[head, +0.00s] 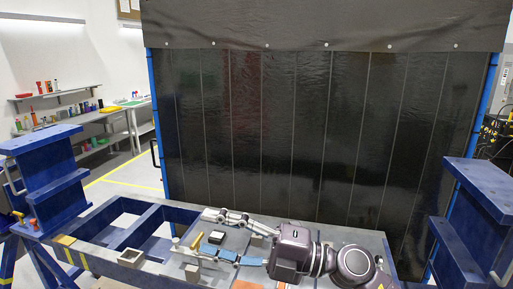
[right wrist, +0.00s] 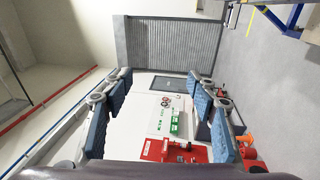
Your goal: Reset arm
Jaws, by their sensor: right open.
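My right gripper (head: 193,231) is at the lower middle of the head view, with its arm coming from the right. Its fingers point left and are spread apart with nothing between them. In the right wrist view the open fingers (right wrist: 159,78) frame an empty gap, with the distant room behind. The rotary jig's blue frame and grey plate (head: 225,268) lie below and around the gripper in the head view. Small blocks and a dark square part (head: 216,237) sit on the plate; the arm hides some of it. My left gripper is not in view.
Blue jig stands rise at left (head: 50,180) and right (head: 470,225). A dark welding curtain (head: 300,130) closes off the back. Shelves with bottles (head: 60,95) are at the far left. The right wrist view shows red equipment (right wrist: 170,150), a grey shutter (right wrist: 165,45) and open floor.

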